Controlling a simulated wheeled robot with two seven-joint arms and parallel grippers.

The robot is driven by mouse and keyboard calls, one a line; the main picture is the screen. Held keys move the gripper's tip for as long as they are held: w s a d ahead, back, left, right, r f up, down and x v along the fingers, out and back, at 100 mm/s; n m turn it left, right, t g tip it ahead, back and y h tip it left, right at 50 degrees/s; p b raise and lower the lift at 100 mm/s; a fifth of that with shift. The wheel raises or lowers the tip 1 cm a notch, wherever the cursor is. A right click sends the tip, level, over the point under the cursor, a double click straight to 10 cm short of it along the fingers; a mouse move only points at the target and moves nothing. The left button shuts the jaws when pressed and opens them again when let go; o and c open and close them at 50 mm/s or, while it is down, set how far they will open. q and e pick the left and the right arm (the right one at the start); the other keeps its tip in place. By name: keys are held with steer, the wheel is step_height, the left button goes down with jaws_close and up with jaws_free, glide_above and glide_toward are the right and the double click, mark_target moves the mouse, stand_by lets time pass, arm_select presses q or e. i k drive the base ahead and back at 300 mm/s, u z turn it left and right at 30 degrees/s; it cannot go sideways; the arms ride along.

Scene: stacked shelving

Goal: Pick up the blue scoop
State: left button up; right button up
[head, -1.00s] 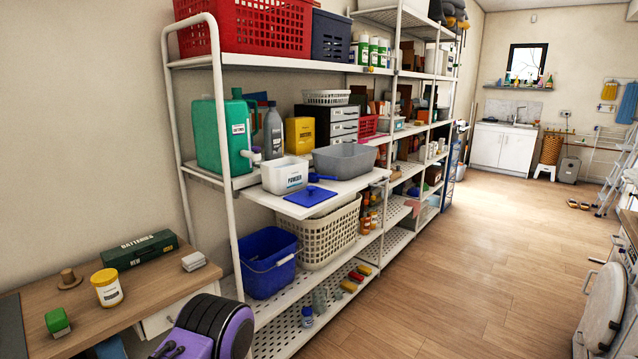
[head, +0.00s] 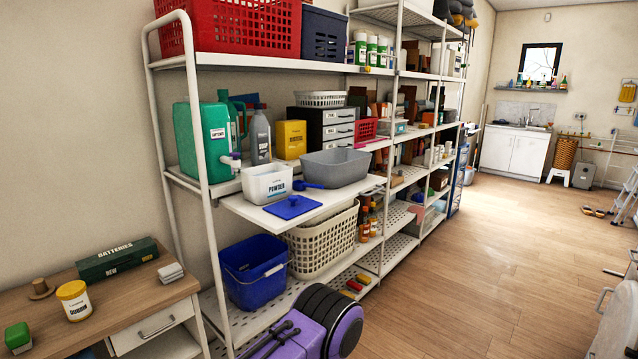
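The blue scoop (head: 309,185) lies on the white pull-out board (head: 258,213) of the middle shelf. It is between the white powder tub (head: 267,184) and the grey basin (head: 334,168). A blue square lid (head: 292,207) lies flat on the board in front of the tub. Neither of my grippers shows in the head view.
A blue bucket (head: 253,272) and a cream basket (head: 322,242) sit below. A purple and black machine (head: 311,325) stands before the shelf. Open floor lies right.

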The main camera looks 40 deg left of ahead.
mark_target(298, 185)
steer(key=i, duration=3.1)
steer(key=u, duration=3.55)
steer(key=k, duration=0.2)
steer(key=z, duration=1)
steer(key=i, duration=0.5)
steer(key=z, duration=0.05)
